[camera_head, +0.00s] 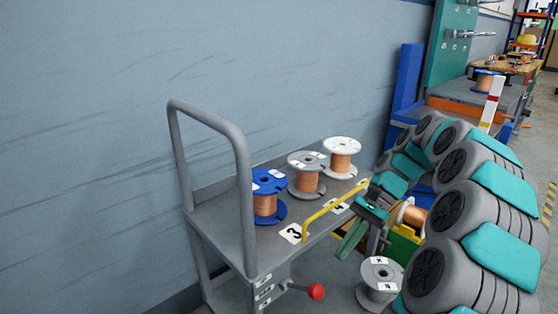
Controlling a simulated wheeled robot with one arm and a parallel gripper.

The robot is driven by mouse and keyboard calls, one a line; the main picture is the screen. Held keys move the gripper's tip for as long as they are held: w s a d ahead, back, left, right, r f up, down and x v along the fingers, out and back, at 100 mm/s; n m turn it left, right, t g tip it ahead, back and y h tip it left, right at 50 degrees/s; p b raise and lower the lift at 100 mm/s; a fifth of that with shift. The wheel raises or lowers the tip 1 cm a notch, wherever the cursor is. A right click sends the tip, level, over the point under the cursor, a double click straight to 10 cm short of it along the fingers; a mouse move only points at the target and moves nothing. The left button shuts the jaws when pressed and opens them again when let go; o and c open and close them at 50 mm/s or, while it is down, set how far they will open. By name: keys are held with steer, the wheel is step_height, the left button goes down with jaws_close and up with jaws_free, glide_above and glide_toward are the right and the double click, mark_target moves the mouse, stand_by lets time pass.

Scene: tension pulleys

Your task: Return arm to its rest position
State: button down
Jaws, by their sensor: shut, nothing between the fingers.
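My arm comes in from the right, its grey and teal links filling the right side of the view. My gripper (350,243) hangs down beside the right edge of the grey cart (222,222). Its fingers are shut and hold nothing. It is close to the yellow rail, but I cannot tell whether they touch.
On the cart stand a blue spool (265,203), a grey spool (307,178) and a white spool (341,157). A yellow rail (337,202) edges it. A grey spool (380,284) and a copper-wound spool (411,215) are near my arm. A wall (120,120) stands behind.

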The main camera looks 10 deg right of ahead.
steer(key=s+a+r+n+t+h, duration=0.1)
steer(key=s+a+n+h, duration=0.3)
steer(key=s, duration=0.5)
steer(key=s+a+r+n+h, duration=0.15)
steer(key=s+a+n, duration=0.35)
steer(key=s, duration=0.5)
steer(key=s+d+f+n+t+h, duration=0.1)
steer(key=s+f, duration=0.3)
steer(key=s, duration=0.4)
steer(key=shift+s+d+f+h, duration=0.35)
steer(key=shift+d+h, duration=0.1)
steer(key=shift+h, duration=0.2)
